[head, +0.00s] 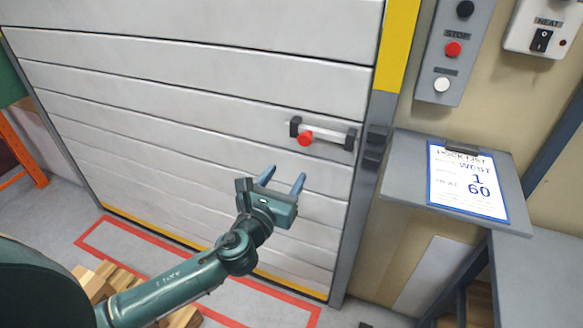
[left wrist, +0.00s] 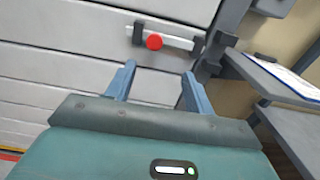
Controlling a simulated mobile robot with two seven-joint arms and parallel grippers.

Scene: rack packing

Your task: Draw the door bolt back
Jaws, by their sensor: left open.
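The door bolt (head: 329,138) is a light metal bar with a red round knob (head: 305,138). It sits in dark brackets on the right part of the grey slatted door (head: 200,105). The knob is near the bolt's left bracket. A dark keeper (head: 374,142) is on the door frame to the right; I cannot tell whether the bar reaches into it. My left gripper (head: 283,180) is open and empty, below and left of the knob, apart from it. In the left wrist view the red knob (left wrist: 154,41) shows ahead, above the gap between the two blue fingers (left wrist: 157,82). My right gripper is not in view.
A grey control box (head: 453,50) with buttons and a heat switch box (head: 541,27) are on the wall at the right. A clipboard (head: 466,181) lies on a grey shelf beside the door frame. Wooden pallets (head: 105,283) lie on the floor below.

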